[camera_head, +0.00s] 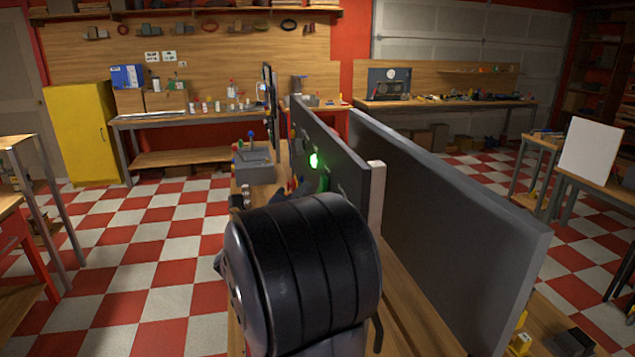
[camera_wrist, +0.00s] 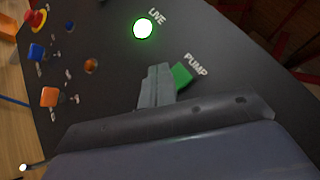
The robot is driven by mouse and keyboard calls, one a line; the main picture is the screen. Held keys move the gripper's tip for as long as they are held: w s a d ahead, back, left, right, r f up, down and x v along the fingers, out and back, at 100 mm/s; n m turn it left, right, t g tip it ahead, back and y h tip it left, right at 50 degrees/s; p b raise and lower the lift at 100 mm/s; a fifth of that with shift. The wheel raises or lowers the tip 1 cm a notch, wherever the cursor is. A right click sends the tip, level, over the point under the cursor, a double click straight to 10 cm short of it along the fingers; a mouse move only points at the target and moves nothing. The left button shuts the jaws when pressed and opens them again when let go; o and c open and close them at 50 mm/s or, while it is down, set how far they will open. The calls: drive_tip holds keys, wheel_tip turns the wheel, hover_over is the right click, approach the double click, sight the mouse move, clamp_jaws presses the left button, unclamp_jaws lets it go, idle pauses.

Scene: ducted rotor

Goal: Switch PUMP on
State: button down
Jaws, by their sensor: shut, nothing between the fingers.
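The dark control panel (camera_wrist: 110,75) fills much of the wrist view, tilted in the picture. A green PUMP switch (camera_wrist: 182,76) sits below its white PUMP label (camera_wrist: 197,65). My gripper (camera_wrist: 157,80) is shut and empty, its grey tips just left of the green switch and partly overlapping it in the picture. I cannot tell whether they touch. The round LIVE lamp (camera_wrist: 143,28) glows green-white above them. In the head view the panel (camera_head: 342,158) stands edge-on, with the lit lamp (camera_head: 314,160) on its left face. My black arm hides most of the gripper there.
Other panel controls include a red knob (camera_wrist: 36,18), a blue button (camera_wrist: 36,52) and orange buttons (camera_wrist: 49,97). A large grey board (camera_head: 450,215) stands right of the panel. A grey box with levers (camera_head: 253,158) sits behind. Checkered floor lies open at left.

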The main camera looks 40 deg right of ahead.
drive_tip(key=a, duration=0.1)
drive_tip(key=w+a+f, duration=0.2)
drive_tip(key=a, duration=0.1)
drive_tip(key=shift+w, duration=0.2)
idle(0.3)
drive_tip(key=shift+d, duration=0.1)
drive_tip(key=a, duration=0.1)
drive_tip(key=w+a+f+b, duration=0.1)
drive_tip(key=a, duration=0.1)
drive_tip(key=shift+w+f, duration=0.35)
idle(0.6)
drive_tip(key=shift+d, duration=0.1)
